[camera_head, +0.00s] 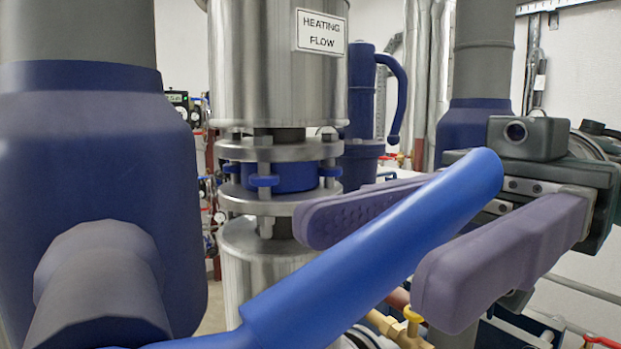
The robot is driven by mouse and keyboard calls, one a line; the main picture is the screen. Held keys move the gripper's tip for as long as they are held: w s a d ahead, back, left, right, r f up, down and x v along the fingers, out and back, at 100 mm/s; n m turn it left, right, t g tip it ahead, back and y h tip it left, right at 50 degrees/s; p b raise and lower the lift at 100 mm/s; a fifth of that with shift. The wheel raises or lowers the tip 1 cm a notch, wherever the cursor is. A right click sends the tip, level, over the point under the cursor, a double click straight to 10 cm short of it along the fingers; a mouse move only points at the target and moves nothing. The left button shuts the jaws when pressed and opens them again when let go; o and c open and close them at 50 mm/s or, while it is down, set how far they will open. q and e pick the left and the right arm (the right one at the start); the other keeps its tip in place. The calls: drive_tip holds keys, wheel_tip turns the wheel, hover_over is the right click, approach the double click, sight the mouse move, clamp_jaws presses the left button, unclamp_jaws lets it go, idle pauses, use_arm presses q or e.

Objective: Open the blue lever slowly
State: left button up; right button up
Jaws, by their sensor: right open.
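The blue lever (375,255) is a long smooth bar in the foreground. It slants from the bottom left up to a rounded end in front of my right gripper's body. My right gripper (372,258) comes in from the right and is open. One purple-grey finger shows behind and to the left of the lever, the other to its right. The lever passes between the fingers in the picture; I cannot tell whether either touches it. The lever's lower end and its pivot are cut off or hidden. My left gripper is not in view.
A large blue and grey pipe fitting (95,180) fills the left side. A steel pipe with a "HEATING FLOW" sign (321,32) and a bolted flange (265,195) stands behind the lever.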

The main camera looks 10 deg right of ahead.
drive_tip(key=shift+c, duration=0.3)
clamp_jaws()
idle(1.1)
